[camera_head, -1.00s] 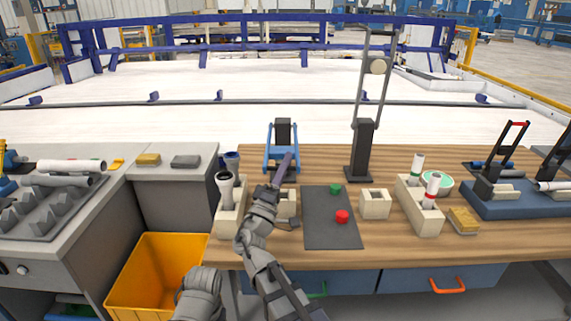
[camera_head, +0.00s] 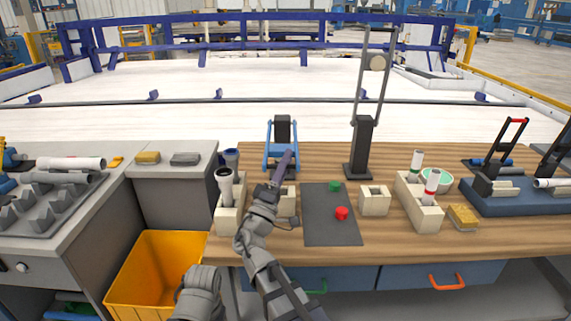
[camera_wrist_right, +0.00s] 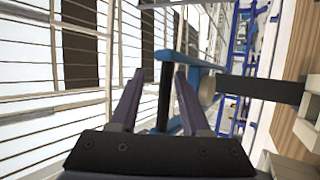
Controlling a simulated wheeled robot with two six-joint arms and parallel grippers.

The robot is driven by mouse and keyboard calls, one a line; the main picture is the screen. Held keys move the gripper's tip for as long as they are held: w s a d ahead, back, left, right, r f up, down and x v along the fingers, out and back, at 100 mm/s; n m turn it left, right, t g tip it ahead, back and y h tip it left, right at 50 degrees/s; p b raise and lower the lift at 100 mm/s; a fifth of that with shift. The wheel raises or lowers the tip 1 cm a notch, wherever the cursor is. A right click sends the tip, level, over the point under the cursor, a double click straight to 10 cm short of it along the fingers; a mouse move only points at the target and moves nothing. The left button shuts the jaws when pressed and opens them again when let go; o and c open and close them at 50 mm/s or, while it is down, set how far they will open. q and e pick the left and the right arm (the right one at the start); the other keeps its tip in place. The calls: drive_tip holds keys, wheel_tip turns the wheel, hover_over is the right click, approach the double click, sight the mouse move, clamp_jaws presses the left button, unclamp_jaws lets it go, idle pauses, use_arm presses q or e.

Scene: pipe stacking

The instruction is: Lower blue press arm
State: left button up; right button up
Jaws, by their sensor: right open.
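The blue press (camera_head: 268,152) stands at the back left of the wooden bench, with a black block (camera_head: 283,130) at its top. Its blue arm (camera_wrist_right: 199,62) shows in the right wrist view, with a black bar (camera_wrist_right: 166,80) at its near end. My right gripper (camera_head: 287,162) reaches up in front of the press. In the right wrist view its two fingers (camera_wrist_right: 158,98) are apart, and the black bar appears between them. I cannot tell whether either finger touches it. The gripper hides part of the press in the head view. My left gripper is not visible.
A tall black stand (camera_head: 362,150) rises right of the press. A cream holder (camera_head: 228,220) with dark-mouthed pipes is to the left. A dark mat (camera_head: 318,228) with red and green buttons lies in front. A yellow bin (camera_head: 150,275) sits below the bench's left end.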

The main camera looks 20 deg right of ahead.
drive_tip(key=b+v, duration=0.4)
drive_tip(key=v, duration=0.4)
drive_tip(key=shift+d+r, duration=0.1)
